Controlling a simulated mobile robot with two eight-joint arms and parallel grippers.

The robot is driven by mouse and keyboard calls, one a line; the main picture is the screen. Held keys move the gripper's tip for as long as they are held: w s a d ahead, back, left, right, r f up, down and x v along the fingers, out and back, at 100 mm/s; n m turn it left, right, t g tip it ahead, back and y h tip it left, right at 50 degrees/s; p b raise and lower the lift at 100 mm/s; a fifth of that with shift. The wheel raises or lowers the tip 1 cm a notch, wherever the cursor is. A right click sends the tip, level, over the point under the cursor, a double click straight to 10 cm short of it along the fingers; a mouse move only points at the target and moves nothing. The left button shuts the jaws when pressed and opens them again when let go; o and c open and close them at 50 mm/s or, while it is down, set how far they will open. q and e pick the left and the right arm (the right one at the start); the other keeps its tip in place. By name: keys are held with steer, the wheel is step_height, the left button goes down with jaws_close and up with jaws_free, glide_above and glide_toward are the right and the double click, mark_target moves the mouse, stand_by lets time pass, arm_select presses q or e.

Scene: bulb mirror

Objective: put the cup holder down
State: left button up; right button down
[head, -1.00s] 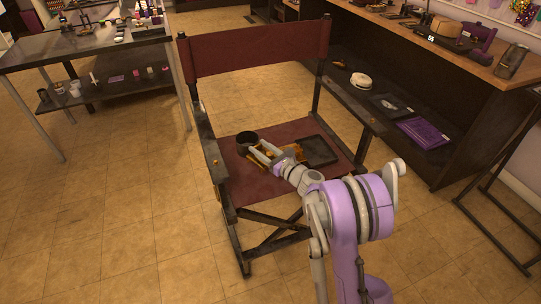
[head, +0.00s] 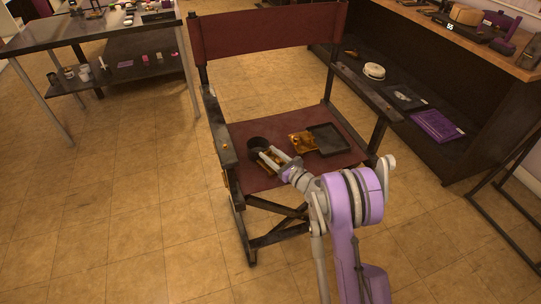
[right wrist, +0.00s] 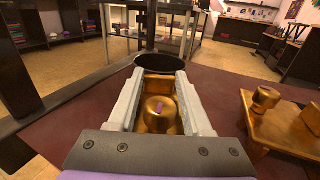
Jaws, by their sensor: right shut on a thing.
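The cup holder (head: 258,144), a dark round cup-like thing, is at the fingertips of my right gripper (head: 268,154), over the left part of the chair's dark red seat (head: 250,178). In the right wrist view its dark rim (right wrist: 160,64) shows at the ends of the two grey fingers (right wrist: 160,85). The right gripper is shut on it. A rounded gold piece (right wrist: 160,113) shows between the fingers; I cannot tell whether it belongs to the holder. Whether the holder touches the seat is not clear. My left gripper is not in view.
A gold stand (head: 303,142) and a dark tray (head: 327,139) lie on the seat right of my gripper. The chair's left armrest (head: 217,128) is close on the left. A workbench (head: 490,45) stands right and a grey table (head: 95,30) back left.

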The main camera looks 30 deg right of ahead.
steer(key=shift+r, duration=0.1)
steer(key=shift+c, duration=1.6)
jaws_free()
